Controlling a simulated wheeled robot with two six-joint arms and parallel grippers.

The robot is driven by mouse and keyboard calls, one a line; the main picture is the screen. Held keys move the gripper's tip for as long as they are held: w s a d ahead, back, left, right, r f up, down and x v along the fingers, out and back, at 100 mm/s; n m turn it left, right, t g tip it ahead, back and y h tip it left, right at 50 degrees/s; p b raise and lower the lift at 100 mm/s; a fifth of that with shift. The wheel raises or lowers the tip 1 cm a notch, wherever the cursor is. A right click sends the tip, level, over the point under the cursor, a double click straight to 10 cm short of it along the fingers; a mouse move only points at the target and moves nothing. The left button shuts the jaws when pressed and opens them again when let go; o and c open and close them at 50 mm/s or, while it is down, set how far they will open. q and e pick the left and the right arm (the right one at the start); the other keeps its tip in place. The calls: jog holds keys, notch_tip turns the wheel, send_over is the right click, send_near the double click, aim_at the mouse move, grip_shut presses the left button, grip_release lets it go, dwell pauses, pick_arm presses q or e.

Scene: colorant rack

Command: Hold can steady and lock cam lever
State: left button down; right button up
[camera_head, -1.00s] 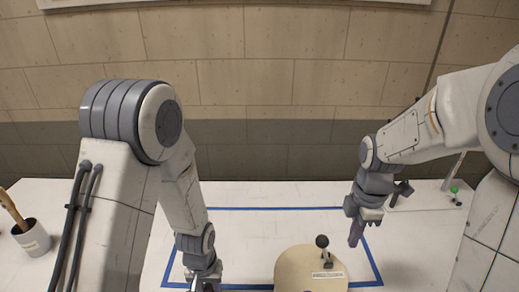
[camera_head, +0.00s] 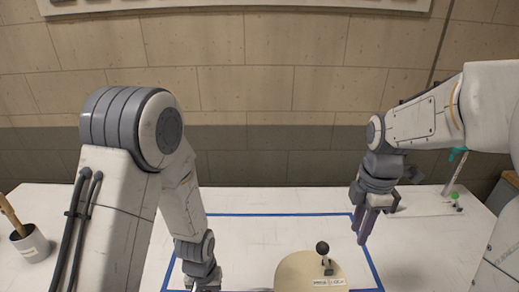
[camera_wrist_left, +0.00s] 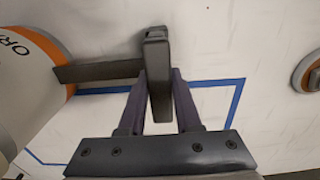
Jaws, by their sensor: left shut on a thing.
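The cam lever (camera_head: 325,260), with a black ball knob, stands on a beige round-edged plate (camera_head: 296,271) with a white label at the bottom of the head view. The can (camera_wrist_left: 28,70), white with orange and grey bands, is at the left edge of the left wrist view. A dark bar runs from the can to an upright dark grip piece (camera_wrist_left: 157,60). My left gripper (camera_wrist_left: 158,95) is shut on this grip piece; in the head view it is cut off at the bottom. My right gripper (camera_head: 364,228) hangs empty, right of the lever and above it in the picture; its finger gap is unclear.
Blue tape (camera_head: 270,214) marks a rectangle on the white table (camera_head: 100,215). A grey cup (camera_head: 30,243) with a wooden-handled tool stands at the far left. Small green-topped items (camera_head: 456,200) are at the back right. The table behind the plate is clear.

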notch_tip(320, 180, up, 6)
jog(key=o, duration=0.6)
jog(key=shift+r, duration=0.45)
jog(key=shift+c, duration=0.2)
jog(key=m+g, duration=0.1)
jog(key=m, duration=0.2)
send_near(325, 256)
jog(key=f, duration=0.7)
jog(key=a+f, duration=0.1)
jog(key=f, duration=0.3)
jog(key=shift+s, duration=0.35)
grip_shut()
